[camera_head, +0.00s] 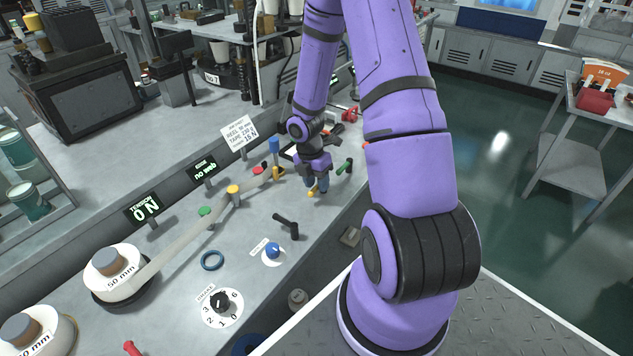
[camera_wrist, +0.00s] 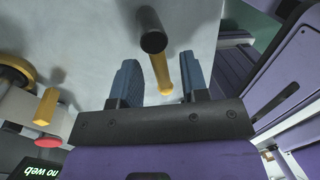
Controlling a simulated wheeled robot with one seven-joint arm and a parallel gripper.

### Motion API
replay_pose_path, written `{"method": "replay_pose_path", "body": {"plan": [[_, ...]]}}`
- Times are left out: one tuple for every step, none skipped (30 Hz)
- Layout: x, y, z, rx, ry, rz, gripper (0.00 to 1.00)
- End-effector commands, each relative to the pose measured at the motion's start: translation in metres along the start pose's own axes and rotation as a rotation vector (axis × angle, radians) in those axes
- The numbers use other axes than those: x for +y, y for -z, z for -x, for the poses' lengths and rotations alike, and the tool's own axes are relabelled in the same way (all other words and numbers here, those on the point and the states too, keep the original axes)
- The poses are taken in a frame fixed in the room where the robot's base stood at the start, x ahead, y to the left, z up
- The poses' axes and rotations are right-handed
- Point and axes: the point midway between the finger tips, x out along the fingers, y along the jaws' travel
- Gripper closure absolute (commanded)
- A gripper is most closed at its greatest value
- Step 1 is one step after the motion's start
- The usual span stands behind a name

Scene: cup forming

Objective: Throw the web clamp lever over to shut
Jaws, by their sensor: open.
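My gripper (camera_head: 317,185) points down over the bench with its fingers apart. In the wrist view, its two blue-grey fingers (camera_wrist: 161,80) stand either side of a yellow lever bar (camera_wrist: 162,73), with space showing on both sides. A dark cylinder (camera_wrist: 152,38) sits at the far end of this bar. In the head view, a yellow end (camera_head: 313,191) shows just under the fingers; the rest is hidden by my gripper. No label names the clamp lever, and I cannot tell its exact angle.
A pale web strip (camera_head: 180,245) runs from the 50 mm reel (camera_head: 115,275) past yellow and green rollers. A black lever (camera_head: 287,226) and blue knob (camera_head: 273,250) stand nearer. A green handle (camera_head: 345,166) is right of my gripper. The sign (camera_head: 203,170) reads "no web".

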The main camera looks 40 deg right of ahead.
Motion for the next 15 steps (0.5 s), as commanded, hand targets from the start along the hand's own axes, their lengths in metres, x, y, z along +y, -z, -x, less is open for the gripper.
{"method": "replay_pose_path", "body": {"plan": [[0.0, 0.0, 0.0001, 0.0, 0.0, 0.0, 0.59], [0.0, 0.0, 0.0001, 0.0, 0.0, 0.0, 0.59], [0.0, 0.0, 0.0002, 0.0, 0.0, 0.0, 0.59], [0.0, 0.0, 0.0002, 0.0, 0.0, 0.0, 0.61], [0.0, 0.0, 0.0002, 0.0, 0.0, 0.0, 0.68], [0.0, 0.0, 0.0003, 0.0, 0.0, 0.0, 0.77], [0.0, 0.0, 0.0003, 0.0, 0.0, 0.0, 0.84], [0.0, 0.0001, 0.0003, 0.0, 0.0, 0.0, 0.91], [0.0001, 0.0, 0.0004, 0.0, 0.0, 0.0, 1.0], [0.0001, 0.0, 0.0004, 0.0, 0.0, 0.0, 1.0], [0.0001, 0.0001, 0.0004, 0.0, 0.0, 0.0, 1.0], [0.0001, 0.0001, 0.0005, 0.0, 0.0, 0.0, 1.0], [0.0001, 0.0001, 0.0005, 0.0, 0.0, 0.0, 1.0], [0.0001, 0.0, 0.0005, 0.0, 0.0, 0.0, 1.0], [0.0002, 0.0, 0.0005, 0.0, 0.0, -0.001, 1.0]]}}
